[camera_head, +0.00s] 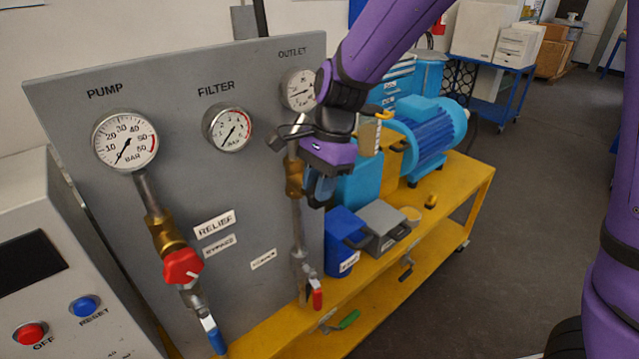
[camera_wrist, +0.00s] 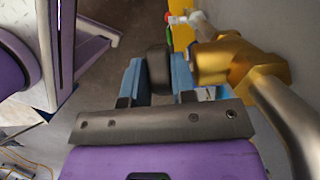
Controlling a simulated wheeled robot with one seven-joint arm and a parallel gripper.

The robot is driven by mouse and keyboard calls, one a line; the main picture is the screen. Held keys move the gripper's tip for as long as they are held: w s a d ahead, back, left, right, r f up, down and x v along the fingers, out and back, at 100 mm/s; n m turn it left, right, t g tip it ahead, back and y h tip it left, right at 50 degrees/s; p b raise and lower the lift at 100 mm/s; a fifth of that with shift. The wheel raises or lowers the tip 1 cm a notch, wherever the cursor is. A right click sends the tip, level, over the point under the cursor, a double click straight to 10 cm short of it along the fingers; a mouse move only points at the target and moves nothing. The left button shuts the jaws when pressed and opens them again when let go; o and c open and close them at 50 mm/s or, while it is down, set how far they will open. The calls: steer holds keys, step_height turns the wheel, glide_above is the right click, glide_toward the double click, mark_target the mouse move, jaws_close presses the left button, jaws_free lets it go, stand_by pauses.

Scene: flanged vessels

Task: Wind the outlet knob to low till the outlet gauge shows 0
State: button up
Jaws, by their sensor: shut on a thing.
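The outlet gauge (camera_head: 299,90) sits at the panel's upper right, under the OUTLET label. My arm partly covers its right edge, and its reading is too small to make out surely. Below it, a brass valve body (camera_head: 294,178) is set in a steel pipe; it is also large in the wrist view (camera_wrist: 240,68). My gripper (camera_head: 322,188) is beside this valve. In the wrist view, the blue fingers of my gripper (camera_wrist: 158,82) are on both sides of the dark outlet knob (camera_wrist: 158,66) and shut on it. In the head view the knob is hidden by my gripper.
The grey panel (camera_head: 255,270) carries a pump gauge (camera_head: 126,140), a filter gauge (camera_head: 227,129) and a red relief knob (camera_head: 182,267). A red-handled valve (camera_head: 317,298) is low on the outlet pipe. A blue container (camera_head: 344,238) and blue motor (camera_head: 428,135) stand on the yellow bench (camera_head: 462,185).

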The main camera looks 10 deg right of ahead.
steer(key=t+h, duration=0.2)
steer(key=a+h, duration=0.1)
steer(key=h, duration=0.1)
steer(key=shift+s+f+t, duration=0.15)
steer(key=shift+s+t, duration=0.15)
steer(key=shift+t, duration=0.1)
steer(key=shift+s+a+f+t+h, duration=0.15)
steer(key=shift+t+h, duration=0.35)
steer(key=shift+h, duration=0.25)
steer(key=shift+w+a+f+t+h, duration=0.1)
steer(key=shift+t+h, duration=0.4)
steer(key=shift+h, duration=0.25)
steer(key=shift+s, duration=0.1)
steer(key=o, duration=0.6)
steer(key=shift+o, duration=0.2)
steer(key=v, duration=1)
steer(key=shift+s+a+r, duration=0.2)
steer(key=shift+a+r, duration=0.05)
